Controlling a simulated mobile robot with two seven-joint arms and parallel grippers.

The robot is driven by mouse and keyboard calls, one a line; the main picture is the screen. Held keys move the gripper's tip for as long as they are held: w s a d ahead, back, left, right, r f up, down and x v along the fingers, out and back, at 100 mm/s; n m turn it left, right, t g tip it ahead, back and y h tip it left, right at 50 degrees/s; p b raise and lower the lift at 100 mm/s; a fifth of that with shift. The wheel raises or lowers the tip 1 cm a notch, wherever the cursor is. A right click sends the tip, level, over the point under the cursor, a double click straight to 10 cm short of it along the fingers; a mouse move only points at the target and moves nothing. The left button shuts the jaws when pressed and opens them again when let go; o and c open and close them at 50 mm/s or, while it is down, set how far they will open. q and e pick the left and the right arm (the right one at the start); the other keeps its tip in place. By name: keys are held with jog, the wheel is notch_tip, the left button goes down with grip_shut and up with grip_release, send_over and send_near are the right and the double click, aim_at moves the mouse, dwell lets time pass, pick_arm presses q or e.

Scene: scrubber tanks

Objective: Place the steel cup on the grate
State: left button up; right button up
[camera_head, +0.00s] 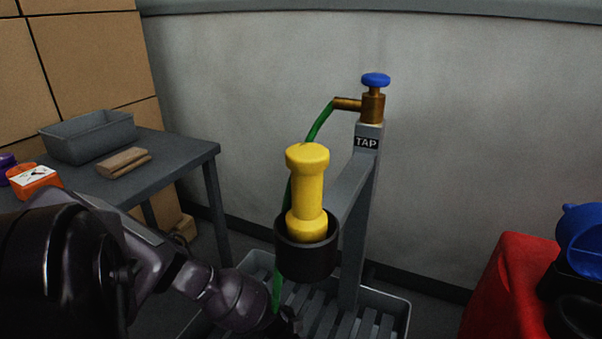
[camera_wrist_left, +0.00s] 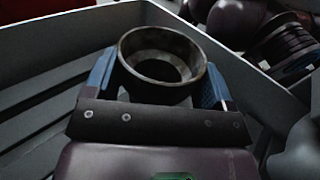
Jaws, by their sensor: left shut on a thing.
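The steel cup (camera_wrist_left: 138,82) is a dark metal, round, open-topped cup seen from above in the left wrist view. My left gripper (camera_wrist_left: 160,72) is shut on it, with a blue-padded finger on either side. The slatted grate (camera_wrist_left: 38,125) lies below and beside it, inside a grey tray; the grate also shows at the bottom of the head view (camera_head: 323,312). I cannot tell whether the cup's base touches the slats. In the head view the cup is hidden, and my left arm reaches down to the tray from the left. My right gripper is out of view.
A tap post (camera_head: 362,200) stands at the tray, with a brass tap (camera_head: 372,106) and a green hose (camera_head: 318,124). A dark ring holder (camera_head: 307,258) with a yellow piece (camera_head: 307,185) sits above the grate. A grey table (camera_head: 185,155) is left; a red object (camera_head: 505,290) is right.

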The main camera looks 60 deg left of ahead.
pick_arm(q)
jog(key=shift+f, duration=0.15)
jog(key=shift+f+b, duration=0.4)
jog(key=shift+f, duration=0.05)
jog(key=o, duration=0.9)
jog(key=shift+c, duration=0.2)
